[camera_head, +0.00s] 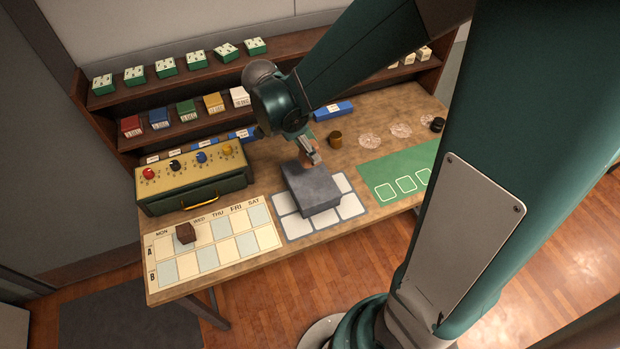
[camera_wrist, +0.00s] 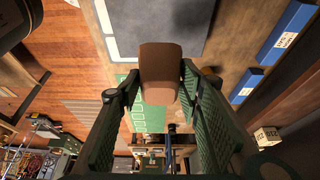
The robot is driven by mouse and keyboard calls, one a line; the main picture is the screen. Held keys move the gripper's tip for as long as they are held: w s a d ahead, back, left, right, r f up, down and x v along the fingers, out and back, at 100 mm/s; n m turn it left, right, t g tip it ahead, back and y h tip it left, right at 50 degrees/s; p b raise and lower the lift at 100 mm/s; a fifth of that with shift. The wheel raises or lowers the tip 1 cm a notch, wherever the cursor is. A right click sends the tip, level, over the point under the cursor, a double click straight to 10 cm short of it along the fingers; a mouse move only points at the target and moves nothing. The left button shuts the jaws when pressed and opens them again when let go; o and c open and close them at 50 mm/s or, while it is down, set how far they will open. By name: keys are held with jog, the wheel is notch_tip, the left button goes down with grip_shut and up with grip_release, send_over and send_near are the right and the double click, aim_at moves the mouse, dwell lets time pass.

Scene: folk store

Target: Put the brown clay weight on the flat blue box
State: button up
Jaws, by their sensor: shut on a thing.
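The brown clay weight (camera_wrist: 160,72) is a rounded brown block held between the two fingers of my gripper (camera_wrist: 158,85) in the wrist view. In the head view my gripper (camera_head: 313,157) is just behind the slate-grey box, and the weight there is small and mostly hidden. A flat blue box (camera_head: 334,110) with a white label lies at the back of the table, behind my gripper. Blue boxes with white labels also show at the right of the wrist view (camera_wrist: 286,38). The weight is apart from them.
A large slate-grey box (camera_head: 314,188) stands on a white-celled mat (camera_head: 296,226). A brown cup (camera_head: 335,139) is right of my gripper. A knobbed case (camera_head: 192,180) and a calendar board with a dark brown block (camera_head: 185,233) are left. A green mat (camera_head: 395,172) lies right.

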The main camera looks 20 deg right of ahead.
aim_at(310, 161)
jog(key=shift+f, duration=2.95)
jog(key=shift+f, duration=0.1)
jog(key=shift+f, duration=2)
jog(key=shift+f+b, duration=0.1)
jog(key=shift+b, duration=0.2)
jog(key=o, duration=1.1)
jog(key=shift+c, duration=0.2)
jog(key=shift+r, duration=0.2)
